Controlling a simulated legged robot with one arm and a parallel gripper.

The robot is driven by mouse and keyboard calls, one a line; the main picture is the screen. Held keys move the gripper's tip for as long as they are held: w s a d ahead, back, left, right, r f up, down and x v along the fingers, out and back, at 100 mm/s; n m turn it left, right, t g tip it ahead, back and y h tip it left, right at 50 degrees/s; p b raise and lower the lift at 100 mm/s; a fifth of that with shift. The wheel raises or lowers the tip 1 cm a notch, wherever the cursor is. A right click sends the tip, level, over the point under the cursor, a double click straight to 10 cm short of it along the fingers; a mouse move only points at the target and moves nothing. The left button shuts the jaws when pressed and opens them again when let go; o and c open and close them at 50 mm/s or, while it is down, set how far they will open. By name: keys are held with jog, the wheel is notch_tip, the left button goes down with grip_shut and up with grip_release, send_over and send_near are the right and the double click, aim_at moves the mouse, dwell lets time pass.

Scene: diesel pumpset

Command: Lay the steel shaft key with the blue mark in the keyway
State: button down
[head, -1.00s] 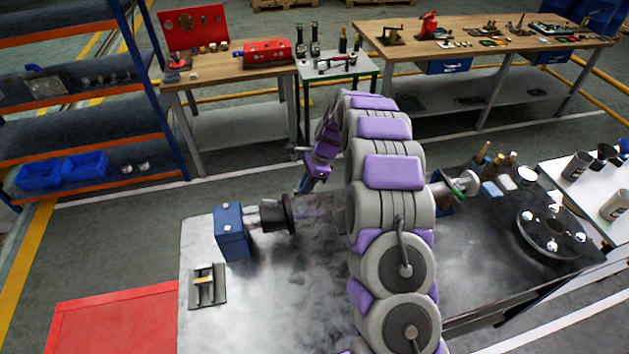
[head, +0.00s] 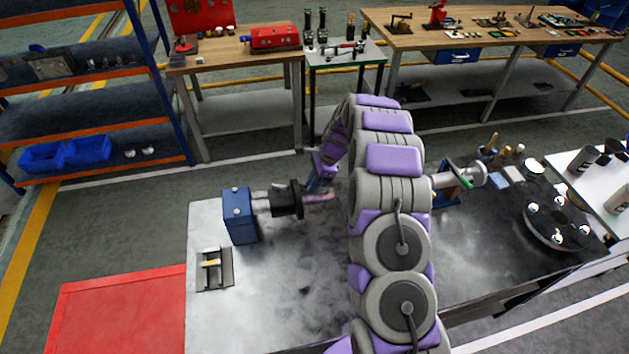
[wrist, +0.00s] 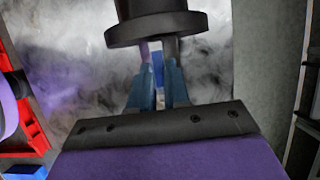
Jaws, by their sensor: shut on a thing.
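The dark round coupling hub (head: 287,200) sits on the blue bearing block (head: 239,215), and a shaft stub (head: 319,197) sticks out to its right. My gripper (wrist: 157,72) has its blue fingers shut just below the dark hub (wrist: 156,25) in the wrist view. A narrow blue and pale sliver between the fingers looks like the steel shaft key (wrist: 158,69); most of it is hidden. The shaft stub shows behind the fingertips in the wrist view (wrist: 171,48). The keyway cannot be made out.
A small grey holder (head: 215,269) with a yellow-marked piece lies on the metal plate (head: 280,320). A shaft end with a green mark (head: 460,178) stands right of my arm. A round flange (head: 557,222) lies further right. The plate's front is clear.

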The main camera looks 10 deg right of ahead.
jog(key=shift+d, duration=1.5)
jog(key=shift+s+a+p, duration=0.1)
jog(key=shift+a+p, duration=0.25)
jog(key=shift+a, duration=1.05)
jog(key=shift+d, duration=1.15)
jog(key=shift+a+p, duration=0.3)
jog(key=shift+a, duration=0.75)
jog(key=shift+d, duration=0.85)
jog(key=shift+a+p, duration=0.3)
jog(key=shift+a, duration=0.35)
jog(key=shift+d+f, duration=0.2)
jog(key=shift+d, duration=0.35)
jog(key=shift+f, duration=0.15)
